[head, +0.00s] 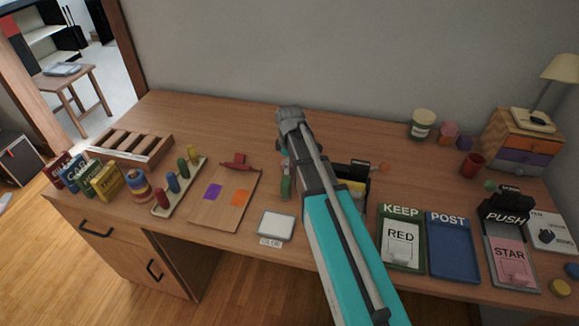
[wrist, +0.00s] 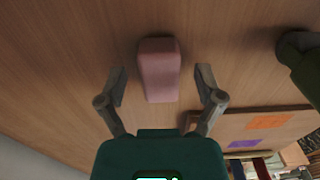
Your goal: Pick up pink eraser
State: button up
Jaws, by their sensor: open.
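The pink eraser (wrist: 159,68), a rounded block, lies on the wooden desk in the wrist view. My gripper (wrist: 161,78) is open, with one finger on each side of the eraser in the picture and a gap on both sides. I cannot tell how far the fingertips are above the desk. In the head view my arm reaches over the middle of the desk, and the eraser and fingertips are hidden behind it.
A dark green object (wrist: 303,65) stands right of the eraser in the wrist view. A clipboard (head: 211,215) with purple and orange squares lies left of my arm. A black organizer (head: 357,171) stands close to its right. Trays, including a blue one (head: 452,250), lie front right.

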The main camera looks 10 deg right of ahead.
grip_shut()
dwell(0.3)
jog(key=shift+r, duration=0.15)
notch_tip(320, 180, up, 3)
jog(key=p, duration=0.3)
jog(key=s+r+p, duration=0.9)
jog(key=s+p, duration=0.1)
jog(key=s, duration=0.4)
jog(key=shift+r, duration=0.35)
jog(key=shift+d, duration=0.1)
